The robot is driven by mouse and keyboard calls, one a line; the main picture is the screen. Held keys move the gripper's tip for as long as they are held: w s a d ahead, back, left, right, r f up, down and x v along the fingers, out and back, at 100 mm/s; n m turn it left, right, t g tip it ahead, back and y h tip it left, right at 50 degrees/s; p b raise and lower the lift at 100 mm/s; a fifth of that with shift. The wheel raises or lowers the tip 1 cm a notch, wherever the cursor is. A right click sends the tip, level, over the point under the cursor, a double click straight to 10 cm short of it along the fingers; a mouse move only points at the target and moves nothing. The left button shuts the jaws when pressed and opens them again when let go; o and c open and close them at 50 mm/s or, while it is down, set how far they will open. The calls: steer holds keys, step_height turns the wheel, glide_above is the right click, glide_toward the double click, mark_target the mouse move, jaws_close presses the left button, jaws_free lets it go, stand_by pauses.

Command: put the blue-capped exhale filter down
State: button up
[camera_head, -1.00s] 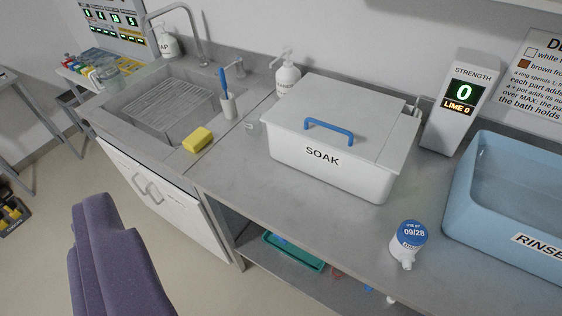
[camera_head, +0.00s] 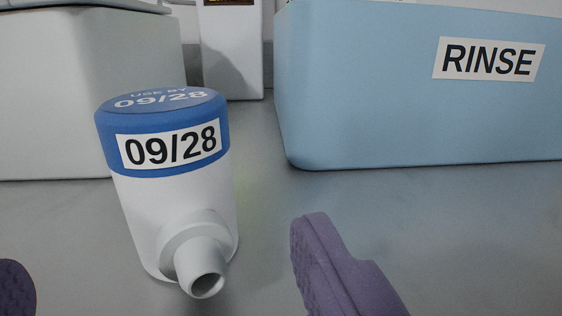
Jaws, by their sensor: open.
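The exhale filter (camera_head: 180,200) has a white body and a blue cap labelled "09/28". It stands upright on the grey counter, with its short spout facing me and a little to the right. My gripper (camera_head: 165,285) is open, with one purple finger at the lower left corner and the other at the lower right. The filter shows between the two fingers, beyond their tips. I see a gap on both sides and no finger touching it. The left finger is mostly out of the picture.
A blue tub labelled "RINSE" (camera_head: 400,110) stands behind and to the right. A pale grey box (camera_head: 60,110) stands close behind on the left. A white device (camera_head: 232,50) stands between them. The counter (camera_head: 450,240) is bare at the right front.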

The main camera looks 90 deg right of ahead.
mark_target(169, 204)
steer(key=b+x, duration=0.1)
steer(key=x, duration=0.1)
steer(key=b+x, duration=0.1)
steer(key=x, duration=0.2)
steer(key=b+x, duration=0.1)
steer(key=x, duration=0.1)
steer(key=shift+w+d+f, duration=0.15)
steer(key=shift+d+f, duration=0.15)
steer(key=shift+d, duration=0.05)
steer(key=shift+a+r, duration=0.1)
steer(key=c, duration=1.3)
steer(key=shift+o, duration=0.2)
steer(key=shift+r, duration=0.1)
